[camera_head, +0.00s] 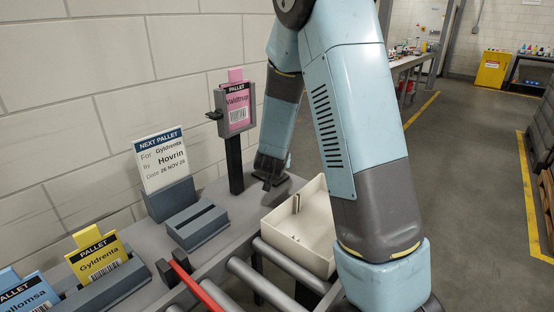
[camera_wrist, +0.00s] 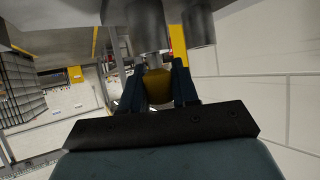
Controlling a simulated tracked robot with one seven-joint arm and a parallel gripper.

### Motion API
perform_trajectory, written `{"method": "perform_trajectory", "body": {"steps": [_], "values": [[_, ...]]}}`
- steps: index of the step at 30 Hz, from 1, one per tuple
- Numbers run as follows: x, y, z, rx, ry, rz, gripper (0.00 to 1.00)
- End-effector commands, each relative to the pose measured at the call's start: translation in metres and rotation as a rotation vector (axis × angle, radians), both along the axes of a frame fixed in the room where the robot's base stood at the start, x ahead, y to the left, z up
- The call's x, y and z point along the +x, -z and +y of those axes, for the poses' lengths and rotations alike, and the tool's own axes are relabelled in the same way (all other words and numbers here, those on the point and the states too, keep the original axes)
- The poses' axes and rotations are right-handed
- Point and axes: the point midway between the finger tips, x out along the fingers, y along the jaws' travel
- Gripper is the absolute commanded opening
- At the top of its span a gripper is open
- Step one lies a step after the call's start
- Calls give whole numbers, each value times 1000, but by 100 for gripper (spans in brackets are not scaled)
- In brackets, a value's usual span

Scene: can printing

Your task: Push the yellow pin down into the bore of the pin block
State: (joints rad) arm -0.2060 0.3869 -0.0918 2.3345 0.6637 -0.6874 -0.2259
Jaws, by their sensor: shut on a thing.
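My gripper (camera_wrist: 158,82) has its two dark fingers closed on a mustard-yellow piece, which I take to be the yellow pin (camera_wrist: 157,88). In the head view my gripper (camera_head: 268,182) is small and dark, low over the grey bench beside the pink card's post, and the pin cannot be made out there. I cannot pick out the pin block or its bore for certain in either view. Two grey cylinders (camera_wrist: 148,24) stand close beyond the fingertips in the wrist view.
A cream tray (camera_head: 325,262) with upright pieces inside sits on rollers (camera_head: 262,284), partly behind my arm. A post holds a pink pallet card (camera_head: 238,108). An empty slotted grey block (camera_head: 198,226), a white sign (camera_head: 162,160) and yellow pallet card (camera_head: 98,258) line the bench.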

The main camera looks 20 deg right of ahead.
Motion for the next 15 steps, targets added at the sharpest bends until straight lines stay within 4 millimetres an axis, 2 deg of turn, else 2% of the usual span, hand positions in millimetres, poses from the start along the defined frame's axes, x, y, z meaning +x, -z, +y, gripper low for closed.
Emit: {"method": "perform_trajectory", "body": {"steps": [8, 9, 15], "values": [[0, 6, 0, 1, 0, 0, 0], [0, 5, 0, 1, 0, 0, 33], [0, 5, 0, 1, 0, 0, 52]]}}
